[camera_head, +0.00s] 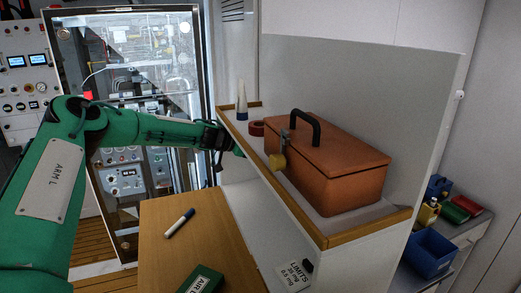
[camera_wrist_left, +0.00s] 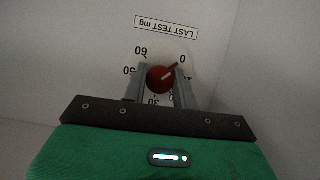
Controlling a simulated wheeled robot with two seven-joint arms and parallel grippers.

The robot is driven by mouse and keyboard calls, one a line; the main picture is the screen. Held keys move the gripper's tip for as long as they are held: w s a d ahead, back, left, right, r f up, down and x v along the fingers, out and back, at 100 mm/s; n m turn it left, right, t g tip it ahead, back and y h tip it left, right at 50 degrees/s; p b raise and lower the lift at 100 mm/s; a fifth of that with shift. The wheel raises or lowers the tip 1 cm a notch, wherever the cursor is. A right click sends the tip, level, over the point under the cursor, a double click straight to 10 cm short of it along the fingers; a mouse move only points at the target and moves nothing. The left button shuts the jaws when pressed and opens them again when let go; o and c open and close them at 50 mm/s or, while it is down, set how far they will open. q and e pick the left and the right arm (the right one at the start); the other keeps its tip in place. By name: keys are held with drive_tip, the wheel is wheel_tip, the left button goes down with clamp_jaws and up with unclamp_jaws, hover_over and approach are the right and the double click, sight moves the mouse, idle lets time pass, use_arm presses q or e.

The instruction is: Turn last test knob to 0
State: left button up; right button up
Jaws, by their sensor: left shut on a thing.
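The red last test knob (camera_wrist_left: 160,80) sits on a pale panel in the left wrist view, under an upside-down label (camera_wrist_left: 166,28) reading "LAST TEST mg". Its pointer slants up and right, toward the 0 mark (camera_wrist_left: 183,59). The 60, 50 and 30 marks also show. My left gripper (camera_wrist_left: 160,88) is shut on the knob, one finger on each side. In the head view my left gripper (camera_head: 228,147) reaches behind the left end of the shelf unit, and the knob is hidden there. My right gripper is not in view.
The shelf (camera_head: 320,232) holds an orange box (camera_head: 330,165), a red tape roll (camera_head: 257,128) and a bottle (camera_head: 241,100). Below, a wooden table (camera_head: 160,235) holds a marker (camera_head: 180,222) and a green box (camera_head: 200,281). A glass-fronted cabinet (camera_head: 135,18) stands behind my left arm.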

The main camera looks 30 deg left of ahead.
use_arm(q)
drive_tip(key=o, duration=1)
drive_tip(key=shift+a, duration=0.1)
drive_tip(key=b+v, duration=0.3)
drive_tip(key=v, duration=1)
drive_tip(key=shift+s+a+r, duration=0.15)
drive_tip(key=shift+s+a, duration=0.1)
